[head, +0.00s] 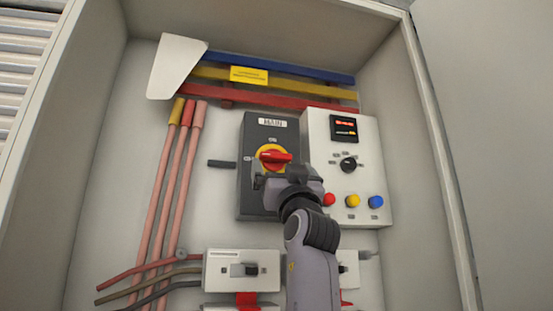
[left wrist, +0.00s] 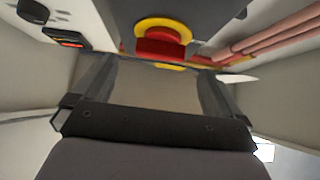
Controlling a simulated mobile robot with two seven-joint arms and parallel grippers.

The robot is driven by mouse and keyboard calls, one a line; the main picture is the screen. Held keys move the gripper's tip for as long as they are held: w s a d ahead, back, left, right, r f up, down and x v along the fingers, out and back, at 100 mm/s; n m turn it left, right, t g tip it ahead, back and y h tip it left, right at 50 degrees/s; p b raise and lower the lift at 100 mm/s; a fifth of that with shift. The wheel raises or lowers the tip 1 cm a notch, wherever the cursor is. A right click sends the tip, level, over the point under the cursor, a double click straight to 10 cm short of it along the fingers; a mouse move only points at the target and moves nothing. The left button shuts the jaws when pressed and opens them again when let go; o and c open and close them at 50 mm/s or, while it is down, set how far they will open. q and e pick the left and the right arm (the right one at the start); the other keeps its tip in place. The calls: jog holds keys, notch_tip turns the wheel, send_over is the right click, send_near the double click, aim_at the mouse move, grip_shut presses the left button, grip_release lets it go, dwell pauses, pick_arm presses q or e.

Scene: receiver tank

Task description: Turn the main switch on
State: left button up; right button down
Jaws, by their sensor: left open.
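The main switch (head: 255,205) is a dark grey box labelled MAIN, with a yellow ring and a red handle (head: 273,156). The handle lies roughly horizontal. An ON mark sits above the ring and another mark sits to its left. My left gripper (head: 276,176) is in front of the switch, just below the handle in the picture, and hides the lower part of the box. In the left wrist view the red handle (left wrist: 160,47) and yellow ring (left wrist: 163,27) show beyond and between the open fingers (left wrist: 157,70). Contact cannot be told. My right gripper is not in view.
A light control panel (head: 318,150) with a display, knob and coloured buttons stands right of the switch. Blue, yellow and red bars (head: 270,99) run above. Pink pipes (head: 172,200) are at left. A white breaker (head: 220,270) sits below. Cabinet walls (head: 420,140) enclose the sides.

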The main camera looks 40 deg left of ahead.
aim_at(277, 159)
pick_arm(q)
jog(key=p+x, duration=0.2)
jog(key=x, duration=0.2)
jog(key=shift+r, duration=0.25)
jog(key=shift+p+x, duration=0.35)
jog(key=shift+x, duration=0.4)
jog(key=shift+a+f, duration=0.1)
jog(key=shift+f, duration=0.05)
